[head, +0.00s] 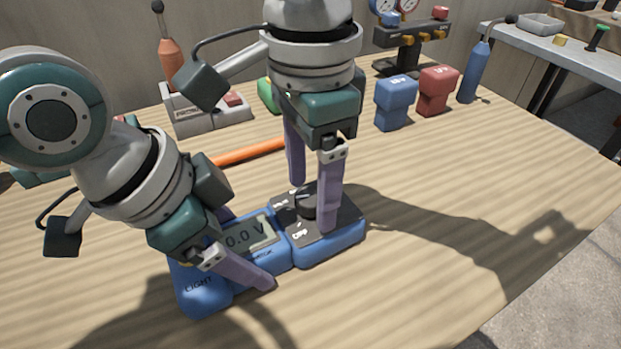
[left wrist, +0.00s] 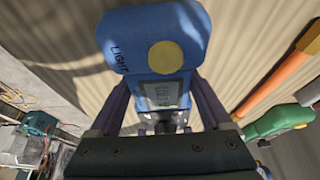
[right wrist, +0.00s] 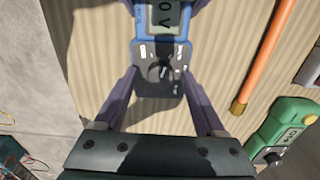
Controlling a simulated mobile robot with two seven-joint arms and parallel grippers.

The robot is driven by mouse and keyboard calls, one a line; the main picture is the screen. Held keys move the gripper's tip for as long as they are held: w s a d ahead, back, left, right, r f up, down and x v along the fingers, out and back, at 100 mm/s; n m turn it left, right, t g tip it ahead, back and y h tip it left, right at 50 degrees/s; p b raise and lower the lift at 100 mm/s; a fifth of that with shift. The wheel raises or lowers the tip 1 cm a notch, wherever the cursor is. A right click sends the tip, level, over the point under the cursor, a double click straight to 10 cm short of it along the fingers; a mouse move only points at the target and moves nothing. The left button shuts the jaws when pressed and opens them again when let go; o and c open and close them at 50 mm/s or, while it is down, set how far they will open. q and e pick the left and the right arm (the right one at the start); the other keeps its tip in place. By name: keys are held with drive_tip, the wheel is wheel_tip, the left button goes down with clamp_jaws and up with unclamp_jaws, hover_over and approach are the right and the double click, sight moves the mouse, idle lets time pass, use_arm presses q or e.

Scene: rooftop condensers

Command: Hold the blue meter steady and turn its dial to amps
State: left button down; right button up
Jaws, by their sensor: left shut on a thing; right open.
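The blue meter (head: 203,292) lies flat on the wooden table, its screen (head: 250,236) reading 0.0 V. It also shows in the left wrist view (left wrist: 190,22), with a yellow disc on its LIGHT end. My left gripper (head: 248,250) is shut across the meter's narrower middle, fingers on both sides by the screen. The black dial (head: 306,205) sits on the dark dial plate at the other end; it also shows in the right wrist view (right wrist: 158,72). My right gripper (head: 312,205) is open above the dial plate, fingers on either side of the dial and apart from it.
An orange rod (head: 250,152) lies behind the meter, near a green device (right wrist: 283,130). Blue (head: 396,103) and red (head: 437,90) blocks, a blue bottle (head: 475,72) and a gauge manifold (head: 405,45) stand at the back. The table right of the meter is clear.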

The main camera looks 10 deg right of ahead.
drive_tip(key=shift+c, duration=0.2)
clamp_jaws()
idle(0.4)
